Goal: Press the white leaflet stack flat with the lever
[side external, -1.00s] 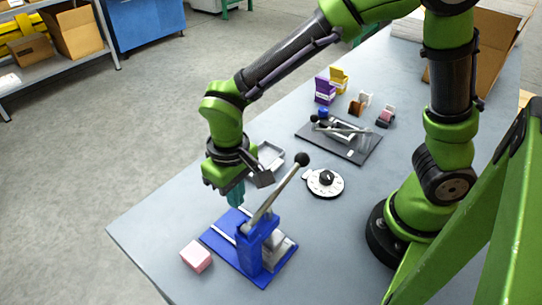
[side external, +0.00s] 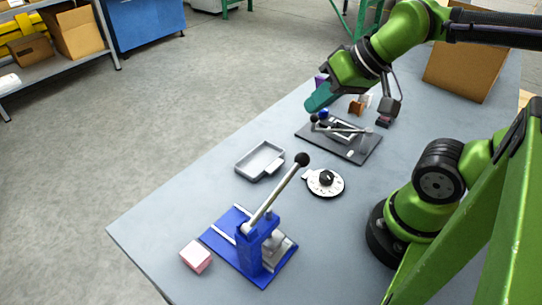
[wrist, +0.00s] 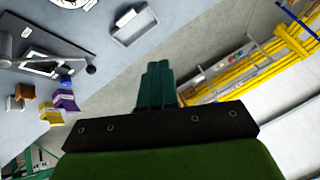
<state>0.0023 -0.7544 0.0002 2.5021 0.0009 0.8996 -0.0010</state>
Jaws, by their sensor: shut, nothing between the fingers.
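My gripper (side external: 318,99) is raised over the far part of the table, above and beside the dark-based device (side external: 362,148). Its teal fingers (wrist: 158,86) are closed together and empty in the wrist view. The dark device has a low, nearly flat lever (side external: 345,129) with a dark knob (wrist: 91,70). I cannot make out the white leaflet stack for certain.
A pink block (side external: 196,256) lies left of the press. A grey tray (side external: 260,161) and a round dial (side external: 324,183) lie mid-table. Purple (wrist: 65,100), yellow (wrist: 50,115) and brown (wrist: 18,103) holders stand past the dark device. A cardboard box (side external: 465,65) is at the back.

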